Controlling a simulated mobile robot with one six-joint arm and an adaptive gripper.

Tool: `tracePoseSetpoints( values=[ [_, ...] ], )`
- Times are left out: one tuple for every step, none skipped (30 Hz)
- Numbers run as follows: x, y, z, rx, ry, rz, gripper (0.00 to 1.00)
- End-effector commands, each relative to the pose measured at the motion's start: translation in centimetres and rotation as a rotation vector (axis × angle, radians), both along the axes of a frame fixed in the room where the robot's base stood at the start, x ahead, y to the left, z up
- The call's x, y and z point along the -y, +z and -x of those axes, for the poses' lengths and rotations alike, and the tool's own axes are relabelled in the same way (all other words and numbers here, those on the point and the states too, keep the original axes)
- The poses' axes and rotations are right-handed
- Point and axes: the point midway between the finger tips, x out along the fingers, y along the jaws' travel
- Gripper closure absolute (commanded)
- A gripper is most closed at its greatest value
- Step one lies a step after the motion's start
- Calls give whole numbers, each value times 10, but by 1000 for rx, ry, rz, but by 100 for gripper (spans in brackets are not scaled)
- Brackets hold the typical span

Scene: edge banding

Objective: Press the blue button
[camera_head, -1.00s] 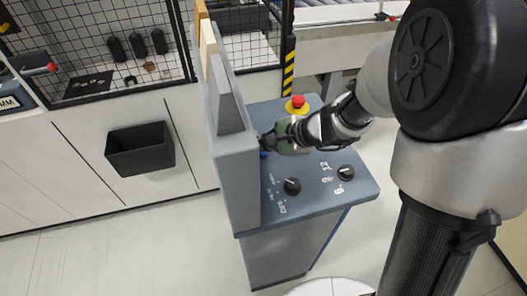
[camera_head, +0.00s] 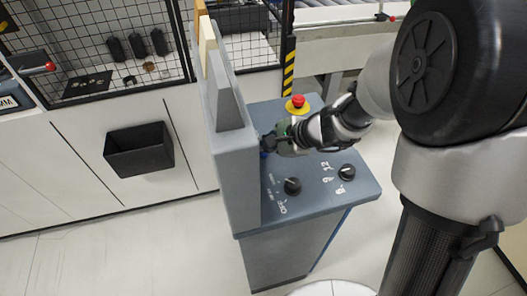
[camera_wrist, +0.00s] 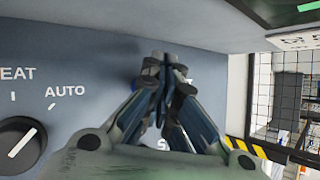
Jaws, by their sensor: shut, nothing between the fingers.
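The blue button (camera_head: 263,155) is a small blue spot on the grey control panel (camera_head: 318,190), close to the panel's upright wall. My gripper (camera_head: 267,143) is over the panel, with its fingertips right beside the button in the head view. In the wrist view my gripper (camera_wrist: 163,62) has its fingers drawn together with nothing held, pointing at the panel. I cannot tell whether the fingertips touch the button.
A red emergency stop (camera_head: 297,102) on a yellow base sits at the panel's back. Two black knobs, the near one (camera_head: 292,186) and the right one (camera_head: 347,171), stand on its front half. A grey upright wall (camera_head: 237,180) borders the panel's left.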

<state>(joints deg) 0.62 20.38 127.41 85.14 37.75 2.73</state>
Motion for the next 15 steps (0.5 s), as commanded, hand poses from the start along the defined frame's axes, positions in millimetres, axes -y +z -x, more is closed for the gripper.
tracePoseSetpoints(
  values=[
    [0, 0, 0, 0, 0, 0, 100],
    [0, -1, 0, 0, 0, 0, 100],
    [0, -1, 0, 0, 0, 0, 100],
    [0, -1, 0, 0, 0, 0, 100],
    [0, -2, 0, 0, 0, 0, 100],
    [0, -2, 0, 0, 0, 0, 100],
    [0, -3, 0, 0, 0, 0, 100],
    [0, -3, 0, 0, 0, 0, 100],
    [0, -3, 0, 0, 0, 0, 100],
    [0, -4, 0, 0, 0, 0, 100],
    [0, -4, 0, 0, 0, 0, 100],
    [0, -4, 0, 0, 0, 0, 100],
    [0, -5, 0, 0, 0, 0, 100],
    [0, -5, 0, 0, 0, 0, 100],
    [0, -5, 0, 0, 0, 0, 100]
  ],
)
